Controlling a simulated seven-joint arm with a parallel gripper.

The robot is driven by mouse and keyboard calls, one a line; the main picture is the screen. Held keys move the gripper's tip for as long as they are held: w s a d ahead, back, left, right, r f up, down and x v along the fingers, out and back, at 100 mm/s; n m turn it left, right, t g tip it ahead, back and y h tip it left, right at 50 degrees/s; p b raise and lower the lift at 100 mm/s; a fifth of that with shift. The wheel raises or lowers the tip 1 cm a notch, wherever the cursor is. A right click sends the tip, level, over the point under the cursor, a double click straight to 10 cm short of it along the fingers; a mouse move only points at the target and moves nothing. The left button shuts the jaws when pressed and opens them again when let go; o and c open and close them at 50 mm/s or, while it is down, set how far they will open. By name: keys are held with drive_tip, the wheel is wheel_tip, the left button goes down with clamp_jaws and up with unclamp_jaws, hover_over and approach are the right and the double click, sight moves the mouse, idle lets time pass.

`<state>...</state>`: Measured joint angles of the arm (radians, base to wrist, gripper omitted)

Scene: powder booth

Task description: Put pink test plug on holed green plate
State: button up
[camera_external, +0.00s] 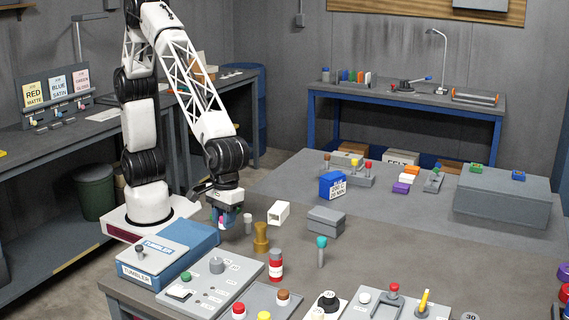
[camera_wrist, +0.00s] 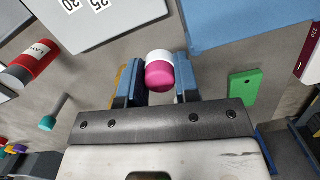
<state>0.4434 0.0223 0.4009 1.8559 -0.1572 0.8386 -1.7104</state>
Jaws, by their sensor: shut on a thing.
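My gripper (camera_wrist: 160,78) is shut on the pink test plug (camera_wrist: 160,76), which has a white band at one end and a rounded pink end. In the external view my gripper (camera_external: 222,220) holds it above the table beside the blue tumbler, with a bit of pink plug (camera_external: 221,222) showing between the fingers. The holed green plate (camera_wrist: 238,93) lies to the right of my gripper in the wrist view, with a small dark hole near one end and nothing on it.
The blue tumbler (camera_external: 165,253) stands left of my gripper. A grey cylinder (camera_external: 248,224), a brass post (camera_external: 261,238), a white square tube (camera_external: 278,213) and a red-labelled can (camera_external: 276,266) stand to its right. A teal-topped pin (camera_external: 321,250) and grey box (camera_external: 326,220) are farther right.

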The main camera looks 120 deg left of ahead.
drive_tip(key=s+a, duration=1)
drive_tip(key=s, duration=0.3)
drive_tip(key=s+a, duration=1.1)
drive_tip(key=s, duration=0.3)
drive_tip(key=shift+a+f, duration=0.2)
drive_tip(key=shift+f, duration=0.05)
drive_tip(key=shift+w, duration=0.15)
drive_tip(key=w+d, duration=0.1)
drive_tip(key=w, duration=0.4)
drive_tip(key=w+d+f, duration=0.1)
drive_tip(key=w+d, duration=0.1)
drive_tip(key=w, duration=0.3)
drive_tip(key=w+d, duration=0.1)
drive_tip(key=w, duration=0.4)
drive_tip(key=shift+w+d+f, duration=0.1)
drive_tip(key=shift+d+f, duration=0.1)
drive_tip(key=shift+f, duration=0.05)
drive_tip(key=shift+f, duration=1.75)
drive_tip(key=shift+f, duration=0.1)
drive_tip(key=o, duration=0.9)
